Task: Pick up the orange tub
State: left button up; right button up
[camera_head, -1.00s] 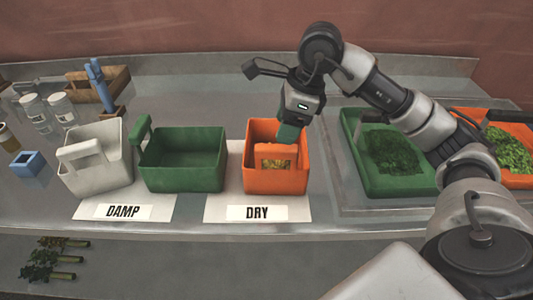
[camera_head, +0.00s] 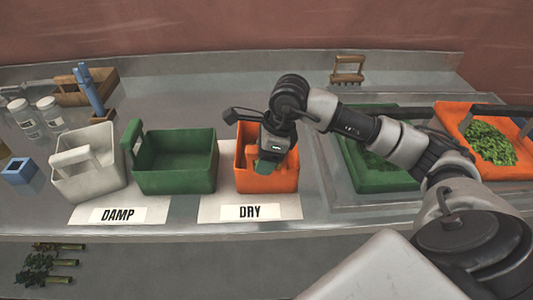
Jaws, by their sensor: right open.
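The orange tub (camera_head: 268,185) stands upright on the white mat labelled DRY, right of a green tub. My right gripper (camera_head: 265,166) is over the tub's opening, pointing down, its tips low at or just inside the rim. It is open and hides much of the tub's inside and handle. I cannot tell whether the fingers touch the tub. My left gripper is not in view.
A green tub (camera_head: 178,167) stands close on the left and a white tub (camera_head: 85,180) stands by the DAMP label (camera_head: 118,215). A green tray (camera_head: 375,180) and an orange tray of green leaves (camera_head: 462,122) are at right. A blue tool (camera_head: 88,92) stands behind.

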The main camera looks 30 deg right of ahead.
jog(key=shift+f+b, duration=0.2)
jog(key=shift+b, duration=0.25)
dwell(0.3)
grip_shut()
dwell(0.4)
